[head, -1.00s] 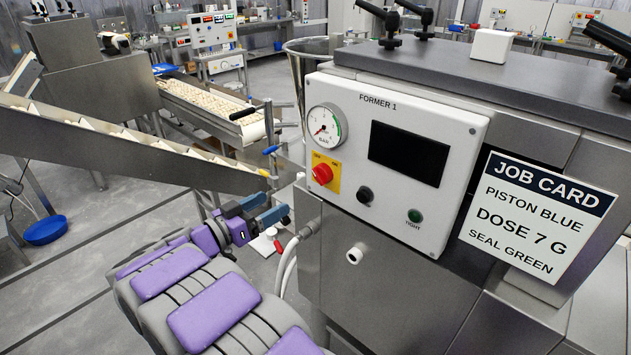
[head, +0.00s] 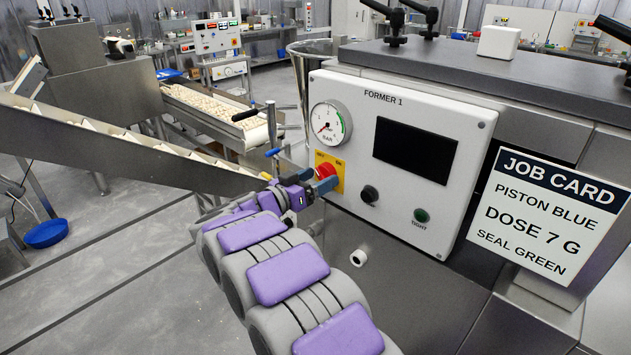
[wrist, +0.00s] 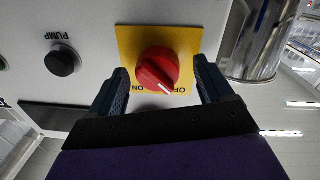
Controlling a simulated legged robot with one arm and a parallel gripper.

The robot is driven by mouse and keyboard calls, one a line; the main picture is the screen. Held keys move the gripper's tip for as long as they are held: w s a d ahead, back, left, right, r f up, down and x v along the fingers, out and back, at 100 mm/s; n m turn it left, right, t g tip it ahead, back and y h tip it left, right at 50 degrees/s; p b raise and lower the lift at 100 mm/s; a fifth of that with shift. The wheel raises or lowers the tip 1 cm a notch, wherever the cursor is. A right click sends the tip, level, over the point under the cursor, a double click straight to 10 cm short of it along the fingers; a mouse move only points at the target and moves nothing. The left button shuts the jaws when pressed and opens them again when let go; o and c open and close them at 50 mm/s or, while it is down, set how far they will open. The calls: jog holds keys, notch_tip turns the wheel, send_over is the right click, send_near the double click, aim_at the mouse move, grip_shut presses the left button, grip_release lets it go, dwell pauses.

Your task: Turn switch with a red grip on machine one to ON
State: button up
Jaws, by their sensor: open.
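The switch with a red grip (head: 325,171) sits on a yellow plate (head: 338,186) at the lower left of the white panel marked FORMER 1 (head: 459,120). In the wrist view the red grip (wrist: 157,71) lies between my two spread fingers, with a gap on each side. OFF and ON labels show on the yellow plate (wrist: 190,40), upside down in that view. The white mark on the grip points toward the lower right, nearer the OFF lettering. My gripper (head: 308,185) is open in front of the switch; it also shows in the wrist view (wrist: 162,92).
A black knob labelled PUMP (wrist: 62,61) is beside the switch. A gauge (head: 328,122), a dark screen (head: 414,150) and a green light button (head: 421,215) share the panel. A job card (head: 548,212) is at right. An inclined conveyor (head: 120,145) runs at left.

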jog(key=shift+d, duration=0.1)
jog(key=c, duration=1)
jog(key=shift+m, duration=0.4)
jog(key=m+p, duration=0.1)
jog(key=m, duration=0.2)
jog(key=shift+r, duration=0.1)
jog(key=m, duration=0.4)
jog(key=shift+y, duration=0.3)
jog(key=m+b, duration=0.6)
jog(key=m, duration=0.3)
jog(key=shift+y, duration=0.4)
jog(key=shift+m, duration=0.3)
jog(key=shift+c, duration=0.2)
